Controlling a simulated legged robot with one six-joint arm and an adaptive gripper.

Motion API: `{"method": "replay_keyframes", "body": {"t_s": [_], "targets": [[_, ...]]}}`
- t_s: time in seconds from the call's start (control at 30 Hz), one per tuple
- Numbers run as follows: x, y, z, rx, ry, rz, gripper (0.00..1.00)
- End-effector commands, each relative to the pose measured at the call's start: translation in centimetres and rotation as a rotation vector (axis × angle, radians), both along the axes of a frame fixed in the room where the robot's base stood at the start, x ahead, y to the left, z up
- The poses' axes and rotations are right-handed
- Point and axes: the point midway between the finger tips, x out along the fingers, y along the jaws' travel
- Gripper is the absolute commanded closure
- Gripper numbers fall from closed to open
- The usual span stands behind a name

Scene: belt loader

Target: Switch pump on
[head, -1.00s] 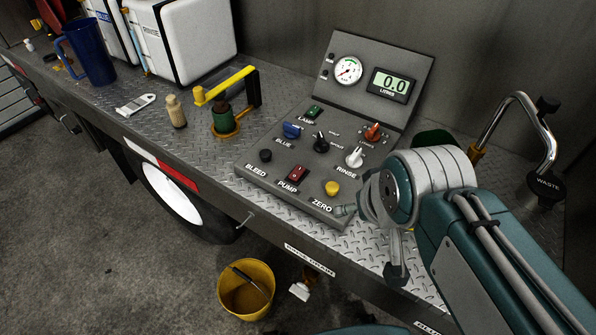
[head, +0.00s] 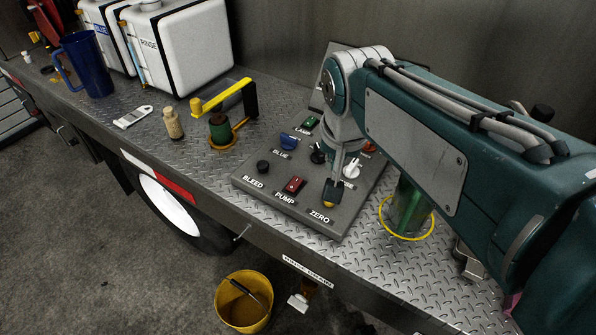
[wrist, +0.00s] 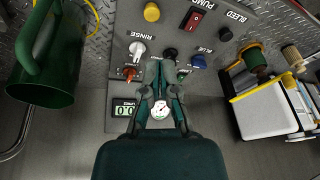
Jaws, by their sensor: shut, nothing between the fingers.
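The control panel (head: 258,190) lies on the metal deck. The red rocker switch (head: 295,184) above the label PUMP is at its front edge, and it also shows in the wrist view (wrist: 196,20). Its position, on or off, is too small to tell. My gripper (head: 331,192) is shut and empty, pointing down over the panel. In the head view its tips overlap the yellow ZERO button (head: 328,204), to the right of the red switch. In the wrist view my gripper (wrist: 161,64) appears below that button (wrist: 152,12); contact cannot be told. My arm hides the panel's display in the head view.
Nearby controls are the black BLEED knob (head: 263,167), blue knob (head: 288,141), green lamp switch (head: 311,122) and white RINSE knob (head: 352,169). A green jug (wrist: 45,62) stands right of the panel in the head view. A yellow-handled valve (head: 222,97) stands to its left.

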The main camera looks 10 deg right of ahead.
Motion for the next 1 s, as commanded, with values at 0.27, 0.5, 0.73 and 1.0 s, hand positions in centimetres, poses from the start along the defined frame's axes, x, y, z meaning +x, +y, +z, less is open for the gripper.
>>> {"method": "replay_keyframes", "body": {"t_s": [0.27, 0.5, 0.73, 1.0], "targets": [[5.7, 2.0, -0.4, 0.019, 0.091, -0.172, 1.00], [10.2, 3.9, -1.7, 0.017, 0.152, -0.323, 1.00], [12.3, 4.9, -2.6, 0.010, 0.178, -0.407, 1.00], [12.5, 5.0, -2.7, 0.010, 0.178, -0.416, 1.00]]}}
